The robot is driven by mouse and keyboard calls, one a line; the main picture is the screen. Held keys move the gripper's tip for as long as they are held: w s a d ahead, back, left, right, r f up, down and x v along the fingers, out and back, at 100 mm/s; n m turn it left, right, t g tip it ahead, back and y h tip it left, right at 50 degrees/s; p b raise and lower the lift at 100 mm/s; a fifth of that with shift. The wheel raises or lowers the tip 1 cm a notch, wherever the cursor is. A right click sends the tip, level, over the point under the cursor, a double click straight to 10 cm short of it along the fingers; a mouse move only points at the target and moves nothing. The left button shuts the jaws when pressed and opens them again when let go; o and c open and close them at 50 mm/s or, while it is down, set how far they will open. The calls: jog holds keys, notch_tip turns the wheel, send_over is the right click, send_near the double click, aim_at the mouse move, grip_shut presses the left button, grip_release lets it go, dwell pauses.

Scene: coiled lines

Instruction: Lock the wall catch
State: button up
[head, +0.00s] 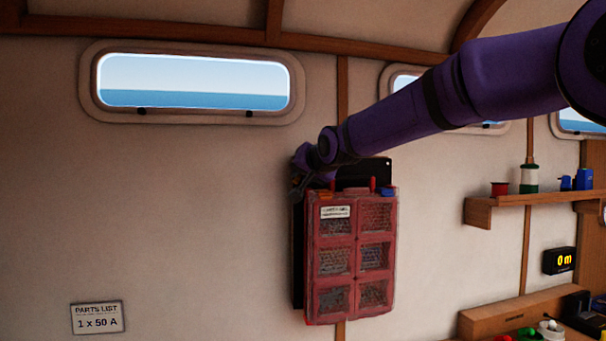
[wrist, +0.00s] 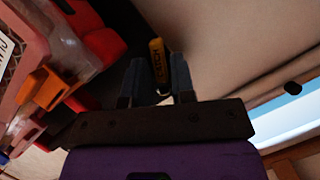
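The wall catch is a yellow tab with dark lettering (wrist: 158,62) in the wrist view. It lies between the two fingers of my gripper (wrist: 160,75), close to both. Whether the fingers press on it or only stand around it is not clear. In the head view my gripper (head: 312,183) is at the upper left corner of a red case with clear windows (head: 340,245), near the wall. The catch is hidden there behind my gripper and the case. An orange latch (wrist: 38,88) on the case shows at the left of the wrist view.
A black panel (head: 368,172) stands behind the red case. A parts list sign (head: 97,317) hangs on the wall at lower left. A wooden shelf (head: 530,199) with small items juts out at right.

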jog(key=shift+c, duration=0.4)
grip_shut()
jog(key=shift+n, duration=0.3)
jog(key=shift+d+f+n+h, duration=0.1)
jog(key=shift+d+n+h, duration=0.05)
jog(key=shift+n+h, duration=0.65)
jog(key=shift+d+n+h, duration=0.15)
jog(key=shift+n+h, duration=0.45)
jog(key=shift+n, duration=0.3)
jog(key=shift+w, duration=0.1)
jog(key=shift+o, duration=0.4)
grip_release()
